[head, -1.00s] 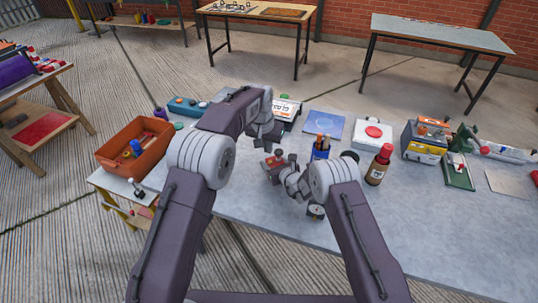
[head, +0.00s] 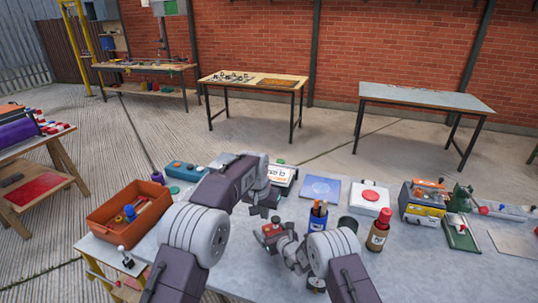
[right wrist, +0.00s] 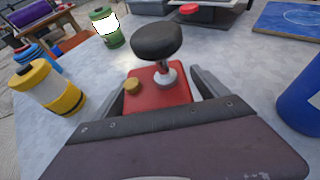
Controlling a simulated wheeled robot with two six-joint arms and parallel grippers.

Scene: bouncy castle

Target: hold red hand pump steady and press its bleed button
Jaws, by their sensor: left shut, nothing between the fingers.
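The red hand pump (head: 270,230) stands on the grey table in front of me. In the right wrist view its red body (right wrist: 158,90) carries a black round knob (right wrist: 157,40) on a pale stem and a small brass-yellow button (right wrist: 132,85). My right gripper (head: 291,252) reaches the pump from the near right. In the right wrist view its fingers (right wrist: 162,76) lie on both sides of the red body, their tips against it. My left gripper (head: 263,209) is shut and empty, just behind and above the pump in the head view.
An orange bin (head: 103,217) is at left. A yellow-banded bottle (right wrist: 48,87) and a green-lidded jar (right wrist: 107,26) show in the right wrist view.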

